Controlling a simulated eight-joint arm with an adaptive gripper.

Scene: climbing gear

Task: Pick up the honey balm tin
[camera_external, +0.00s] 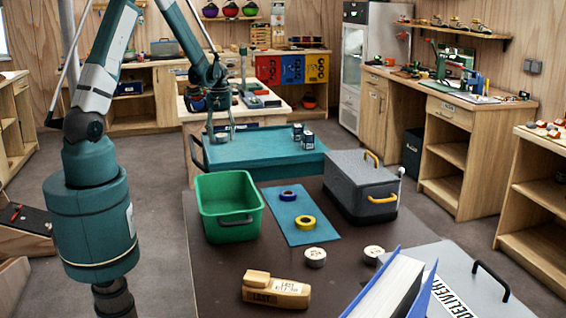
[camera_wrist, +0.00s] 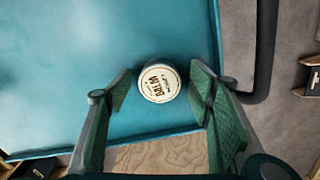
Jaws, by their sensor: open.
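A small round tin (camera_wrist: 160,83) with a cream lid marked "BALM" shows in the wrist view; its smaller print is too small to read. It sits on a teal tray-like top (camera_wrist: 90,60) near its edge. My gripper (camera_wrist: 161,92) is open, with one green-padded finger on each side of the tin and gaps visible between. In the external view my gripper (camera_external: 221,134) is low over the left part of the teal top (camera_external: 260,150); the tin there is mostly hidden by the fingers. Two other small tins (camera_external: 297,131) (camera_external: 308,140) stand further right on that top.
A dark table in front holds a green bin (camera_external: 228,205), a grey case (camera_external: 360,187), tape rolls (camera_external: 305,222), two round tins (camera_external: 315,257) (camera_external: 373,254) and a wooden brush (camera_external: 275,289). A dark handle (camera_wrist: 262,50) runs beside the teal top.

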